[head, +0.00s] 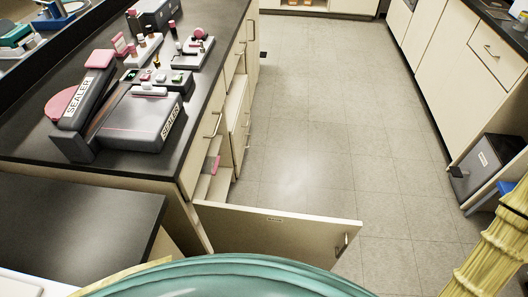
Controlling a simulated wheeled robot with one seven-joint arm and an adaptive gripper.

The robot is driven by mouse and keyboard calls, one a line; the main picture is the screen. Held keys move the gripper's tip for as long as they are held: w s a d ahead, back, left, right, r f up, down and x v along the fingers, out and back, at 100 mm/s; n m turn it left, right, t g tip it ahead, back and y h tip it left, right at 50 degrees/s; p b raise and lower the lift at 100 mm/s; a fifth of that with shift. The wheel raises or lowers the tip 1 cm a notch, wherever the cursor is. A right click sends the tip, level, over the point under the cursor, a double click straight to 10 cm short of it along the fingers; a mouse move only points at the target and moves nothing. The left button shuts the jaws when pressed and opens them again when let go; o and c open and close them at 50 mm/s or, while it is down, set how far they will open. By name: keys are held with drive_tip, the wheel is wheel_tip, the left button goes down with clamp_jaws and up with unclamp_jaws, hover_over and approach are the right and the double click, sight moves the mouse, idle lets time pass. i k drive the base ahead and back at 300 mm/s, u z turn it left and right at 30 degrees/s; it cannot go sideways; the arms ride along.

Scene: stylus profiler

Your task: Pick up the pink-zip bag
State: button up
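No bag can be made out with certainty. A small pink object (214,165) shows inside the open base cabinet under the left counter; it is too small and too far inside to tell whether it is the pink-zip bag. The cabinet door (280,230) is swung out over the floor. My gripper is not in the view.
A dark sealer (140,118) with a pink part stands on the left black counter (30,125), with several small devices behind it. A dark box (487,165) stands low at the right. The tiled floor (330,120) between the cabinet rows is clear.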

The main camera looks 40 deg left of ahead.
sight(210, 164)
drive_tip(key=u, duration=1.05)
drive_tip(key=k, duration=0.5)
drive_tip(key=z, duration=0.1)
